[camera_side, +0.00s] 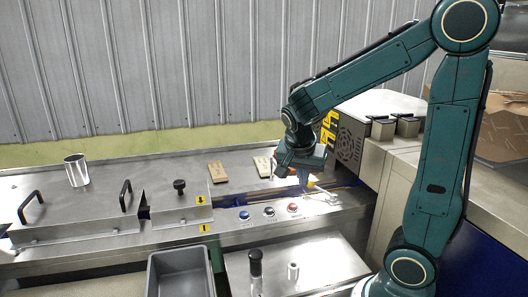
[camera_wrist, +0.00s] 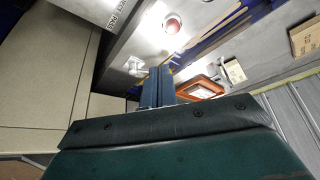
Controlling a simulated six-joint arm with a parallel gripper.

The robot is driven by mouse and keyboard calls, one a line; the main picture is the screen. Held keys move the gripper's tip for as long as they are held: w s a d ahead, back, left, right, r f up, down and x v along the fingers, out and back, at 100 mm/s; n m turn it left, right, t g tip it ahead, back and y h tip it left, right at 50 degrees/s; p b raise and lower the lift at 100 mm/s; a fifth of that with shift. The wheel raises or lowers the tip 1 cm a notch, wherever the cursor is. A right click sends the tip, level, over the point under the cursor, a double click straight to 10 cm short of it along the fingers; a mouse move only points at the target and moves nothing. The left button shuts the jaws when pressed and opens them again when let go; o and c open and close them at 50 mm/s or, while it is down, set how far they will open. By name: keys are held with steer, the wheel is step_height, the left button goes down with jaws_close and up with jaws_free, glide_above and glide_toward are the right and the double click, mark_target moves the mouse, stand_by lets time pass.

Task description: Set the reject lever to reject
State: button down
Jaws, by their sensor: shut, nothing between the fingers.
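The reject lever appears to be the small pale handle (camera_side: 325,192) at the right end of the steel front ledge in the side view. In the wrist view a pale fitting (camera_wrist: 134,66) sits just left of my fingertips, near a printed label (camera_wrist: 116,14) that seems to read "REJECT PASS". Which position the lever is in I cannot tell. My gripper (camera_side: 303,178) points down just above and left of the handle. In the wrist view its fingers (camera_wrist: 160,72) are together and hold nothing. Whether they touch the lever is unclear.
Red (camera_side: 292,207), black (camera_side: 268,211) and blue (camera_side: 244,215) buttons line the ledge to the left. Two small cartons (camera_side: 217,171) (camera_side: 263,166) lie behind on the steel top. An orange-framed item (camera_wrist: 200,90) lies beyond my fingers. A grey bin (camera_side: 181,272) stands in front.

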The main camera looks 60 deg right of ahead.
mark_target(322, 190)
steer(key=x, duration=0.8)
steer(key=shift+d+f, duration=0.2)
steer(key=shift+f, duration=0.05)
steer(key=shift+w+d+r, duration=0.15)
steer(key=shift+d+r, duration=0.05)
steer(key=shift+d, duration=0.7)
steer(key=shift+w+d+r, duration=0.15)
steer(key=shift+d+r, duration=0.05)
steer(key=shift+d, duration=0.7)
